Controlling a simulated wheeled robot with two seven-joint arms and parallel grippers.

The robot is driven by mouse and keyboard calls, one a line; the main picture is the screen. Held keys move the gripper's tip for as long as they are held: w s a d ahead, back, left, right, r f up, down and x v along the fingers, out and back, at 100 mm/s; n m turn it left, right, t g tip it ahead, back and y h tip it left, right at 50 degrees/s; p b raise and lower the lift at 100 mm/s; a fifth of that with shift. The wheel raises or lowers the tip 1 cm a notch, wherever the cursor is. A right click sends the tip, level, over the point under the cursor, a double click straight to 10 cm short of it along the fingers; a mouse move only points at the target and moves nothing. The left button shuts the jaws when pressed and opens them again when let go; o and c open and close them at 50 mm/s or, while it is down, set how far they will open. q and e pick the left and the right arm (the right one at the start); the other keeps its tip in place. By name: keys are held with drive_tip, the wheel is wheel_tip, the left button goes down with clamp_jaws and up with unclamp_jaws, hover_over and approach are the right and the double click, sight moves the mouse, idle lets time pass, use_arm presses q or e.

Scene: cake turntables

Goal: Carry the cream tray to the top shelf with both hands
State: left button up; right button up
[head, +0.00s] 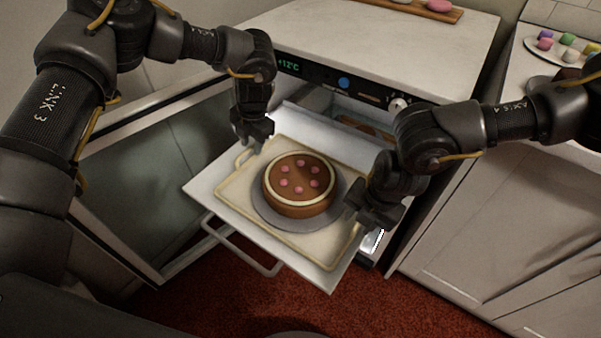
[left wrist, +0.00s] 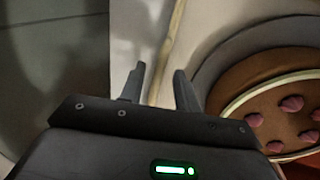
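The cream tray (head: 292,247) lies flat on a pulled-out white shelf of the cooled cabinet. A brown cake (head: 298,184) with pink dots and a pale ring sits on it on a grey round plate (head: 262,212). My left gripper (head: 251,143) points down at the tray's far left edge, near its handle. In the left wrist view its fingers (left wrist: 158,76) are apart, with the tray's rim (left wrist: 172,45) passing between or below them; contact is unclear. My right gripper (head: 354,212) is at the tray's right edge, partly hiding it; its finger gap is unclear.
The glass door (head: 150,180) stands open at left. The shelf's bar handle (head: 240,250) sticks out in front. The cabinet top (head: 390,45) is mostly clear, with a wooden board (head: 425,10) at its back. A counter with a plate of coloured sweets (head: 560,50) is at right.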

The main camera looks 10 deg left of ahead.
use_arm(q)
wheel_tip(320, 180, up, 9)
drive_tip(key=d, duration=0.1)
drive_tip(key=shift+s+d+r, duration=0.2)
drive_tip(key=shift+s+d, duration=0.15)
drive_tip(key=shift+d, duration=0.05)
use_arm(e)
wheel_tip(320, 180, up, 12)
drive_tip(key=d, duration=0.2)
drive_tip(key=shift+s, duration=0.45)
drive_tip(key=shift+d+f, duration=0.1)
drive_tip(key=shift+f, duration=0.05)
